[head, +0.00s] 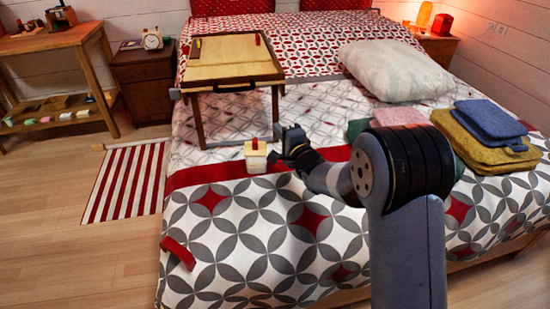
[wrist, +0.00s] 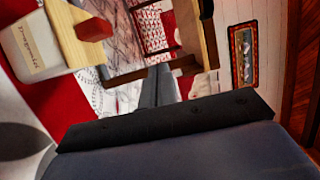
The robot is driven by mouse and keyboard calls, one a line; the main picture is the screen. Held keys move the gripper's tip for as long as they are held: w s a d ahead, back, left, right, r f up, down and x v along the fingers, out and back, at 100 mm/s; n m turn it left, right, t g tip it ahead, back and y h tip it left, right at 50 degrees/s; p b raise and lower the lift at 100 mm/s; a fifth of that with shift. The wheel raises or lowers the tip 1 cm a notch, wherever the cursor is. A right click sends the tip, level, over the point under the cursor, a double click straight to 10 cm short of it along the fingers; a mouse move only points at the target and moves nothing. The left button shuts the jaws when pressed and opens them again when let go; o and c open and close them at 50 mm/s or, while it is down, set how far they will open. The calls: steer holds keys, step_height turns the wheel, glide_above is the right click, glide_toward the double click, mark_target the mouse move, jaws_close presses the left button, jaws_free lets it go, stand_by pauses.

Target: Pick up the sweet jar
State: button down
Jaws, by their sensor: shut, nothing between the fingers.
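The sweet jar (head: 256,165) stands upright on the bed, a small white pot with a pale wooden lid and a red knob. In the wrist view the jar (wrist: 32,45) shows at upper left, turned sideways, with a label on its front. My gripper (head: 275,143) is just right of the jar in the head view, apart from it as far as I can tell. In the wrist view my gripper's fingers (wrist: 158,85) are together with nothing between them. The jar lies outside them, to the left.
A wooden bed tray (head: 235,88) on legs stands on the bed behind the jar. A white pillow (head: 395,70), folded cloths (head: 490,122) and a pink cloth (head: 402,116) lie to the right. A striped rug (head: 125,183) lies left.

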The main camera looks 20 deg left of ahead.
steer(key=f, duration=0.3)
steer(key=f+b, duration=0.1)
steer(key=f, duration=0.2)
steer(key=f+b, duration=0.1)
steer(key=f, duration=0.2)
steer(key=shift+s+a+f, duration=0.15)
steer(key=shift+a+f, duration=0.15)
steer(key=shift+f, duration=0.05)
steer(key=shift+s+a+r+b, duration=0.15)
steer(key=shift+s+a+b, duration=0.1)
steer(key=shift+a+b, duration=0.1)
steer(key=s+a+b, duration=0.2)
steer(key=s+a, duration=0.3)
steer(key=a, duration=0.3)
steer(key=s+a+b, duration=0.3)
steer(key=s+a, duration=0.1)
steer(key=a, duration=0.4)
steer(key=s+a+b, duration=0.2)
steer(key=s+a, duration=0.3)
steer(key=a, duration=0.2)
steer(key=shift+s+a, duration=0.3)
steer(key=shift+a, duration=0.1)
